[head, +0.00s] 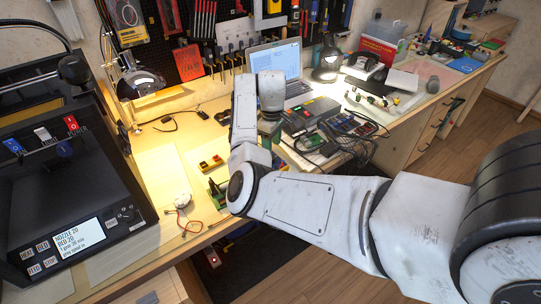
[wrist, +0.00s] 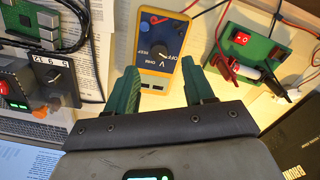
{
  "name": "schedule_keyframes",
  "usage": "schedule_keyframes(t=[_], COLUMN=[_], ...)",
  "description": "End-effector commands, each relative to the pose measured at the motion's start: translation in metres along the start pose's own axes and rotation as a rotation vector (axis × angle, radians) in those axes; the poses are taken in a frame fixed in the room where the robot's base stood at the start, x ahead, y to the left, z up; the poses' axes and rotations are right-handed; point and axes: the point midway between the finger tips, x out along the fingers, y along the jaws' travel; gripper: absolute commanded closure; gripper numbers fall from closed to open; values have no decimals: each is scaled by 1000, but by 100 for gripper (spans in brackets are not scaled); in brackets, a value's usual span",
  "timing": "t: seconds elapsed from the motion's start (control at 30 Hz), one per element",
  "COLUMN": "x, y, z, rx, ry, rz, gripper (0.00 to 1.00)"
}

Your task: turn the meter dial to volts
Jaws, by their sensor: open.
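The meter (wrist: 160,47), with a yellow case and a dark blue face, is at the top middle of the wrist view. Its dial (wrist: 159,51) sits mid-face, with V, OHM, OFF and BEEP marks around it. I cannot tell surely which mark it points to. My gripper (wrist: 160,77) is open and empty, with green fingers on either side of the meter's lower end and apart from the dial. In the head view my gripper (head: 269,128) is over the bench, and I cannot make out the meter there.
A black box (wrist: 48,62) with its own knob is left of the meter. A green stand (wrist: 248,48) with a red switch and leads is to the right. An open laptop (head: 276,62) stands behind my gripper. A printer (head: 75,180) fills the left.

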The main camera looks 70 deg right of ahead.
Motion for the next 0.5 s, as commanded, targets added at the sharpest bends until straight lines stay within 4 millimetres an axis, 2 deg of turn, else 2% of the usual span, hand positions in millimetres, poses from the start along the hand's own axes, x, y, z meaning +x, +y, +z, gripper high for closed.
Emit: schedule_keyframes(t=[0.03, 0.2, 0.33, 0.5], x=[10, 36, 48, 55], y=[-1, 0, 0, 0], z=[0, 0, 0, 0], rx=[-1, -1, 0, 1], ry=[-3, -2, -1, 0], rz=[-3, -2, 0, 1], gripper=[47, 47, 47, 47])
